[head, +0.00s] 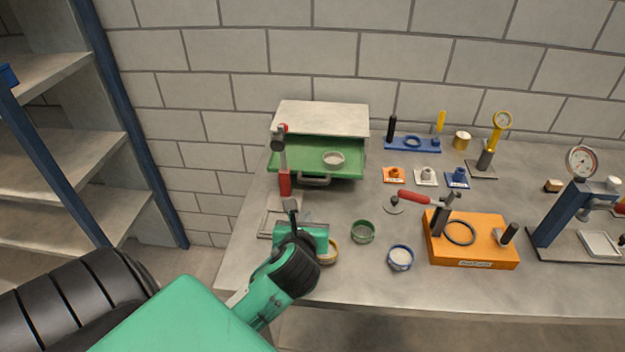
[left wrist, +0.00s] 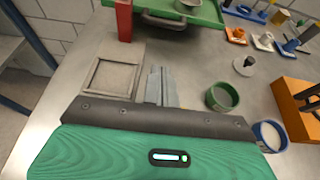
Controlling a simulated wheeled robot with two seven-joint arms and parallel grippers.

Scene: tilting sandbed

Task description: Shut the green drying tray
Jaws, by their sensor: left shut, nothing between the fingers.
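The green drying tray (head: 288,160) sticks out from under a pale cabinet top (head: 322,118) at the back left of the bench, so it stands open. A grey dish (head: 333,158) lies in it. Its grey handle (head: 313,182) is on the front edge and also shows in the left wrist view (left wrist: 168,22). My left gripper (head: 291,205) is shut and empty, over the bench in front of the tray and apart from the handle. In the left wrist view its fingers (left wrist: 160,86) are together, pointing toward the tray. My right gripper is not in view.
A green ring cup (head: 363,232), a blue ring cup (head: 400,257) and an orange fixture (head: 475,250) stand to the right. A square frame (left wrist: 113,78) lies left of my fingers.

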